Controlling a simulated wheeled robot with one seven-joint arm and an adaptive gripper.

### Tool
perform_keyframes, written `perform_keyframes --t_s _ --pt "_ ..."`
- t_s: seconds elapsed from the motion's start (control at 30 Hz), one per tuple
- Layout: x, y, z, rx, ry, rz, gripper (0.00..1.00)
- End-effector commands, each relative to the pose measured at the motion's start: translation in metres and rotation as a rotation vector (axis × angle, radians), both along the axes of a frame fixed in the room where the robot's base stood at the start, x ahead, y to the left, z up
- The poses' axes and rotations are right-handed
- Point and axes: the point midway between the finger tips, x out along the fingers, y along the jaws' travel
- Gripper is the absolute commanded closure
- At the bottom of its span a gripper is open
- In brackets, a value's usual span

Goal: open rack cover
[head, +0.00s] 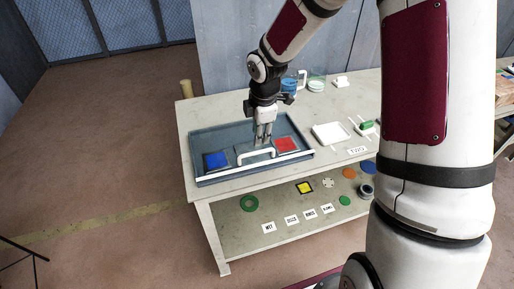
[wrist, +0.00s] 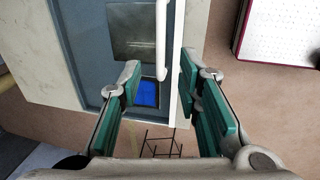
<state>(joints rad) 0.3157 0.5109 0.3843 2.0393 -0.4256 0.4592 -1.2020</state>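The rack (head: 215,133) is a shallow blue-grey tray on the table, with a white front edge. I cannot tell the cover's outline. A white bar handle (head: 257,156) is at the front middle, before a grey plate. My gripper (head: 263,142) points down at the handle. In the wrist view my gripper (wrist: 158,78) is open, and the near end of the handle (wrist: 161,40) shows between its fingertips. I see no contact.
A white tray (head: 331,134), a green item (head: 366,125) and a blue container (head: 289,85) stand on the table (head: 185,118). The floor to the left is mostly clear.

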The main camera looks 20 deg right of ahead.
Motion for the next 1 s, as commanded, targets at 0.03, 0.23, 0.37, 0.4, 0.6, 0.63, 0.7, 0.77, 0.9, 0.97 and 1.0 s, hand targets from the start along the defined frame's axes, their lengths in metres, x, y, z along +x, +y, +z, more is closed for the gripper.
perform_keyframes --t_s 0.03,0.23,0.37,0.4,0.6,0.63,0.7,0.77,0.9,0.97,1.0 --pt "0.001 0.001 -0.012 -0.001 0.005 0.003 0.69" --pt "0.009 0.001 -0.049 0.0 0.004 0.001 0.69" --pt "0.013 0.0 -0.068 -0.001 0.003 0.0 0.69" --pt "0.013 0.001 -0.072 -0.001 0.003 0.0 0.69" --pt "0.016 0.0 -0.085 -0.001 0.001 -0.001 0.69" --pt "0.017 0.0 -0.086 -0.001 0.001 -0.001 0.69" --pt "0.017 0.0 -0.087 -0.001 0.0 -0.001 0.69" --pt "0.017 0.0 -0.087 -0.001 0.0 -0.001 0.69" --pt "0.017 0.0 -0.087 -0.001 0.0 -0.001 0.69" --pt "0.017 0.0 -0.087 -0.001 0.0 -0.001 0.82" --pt "0.017 0.0 -0.087 -0.001 0.0 -0.001 0.91"
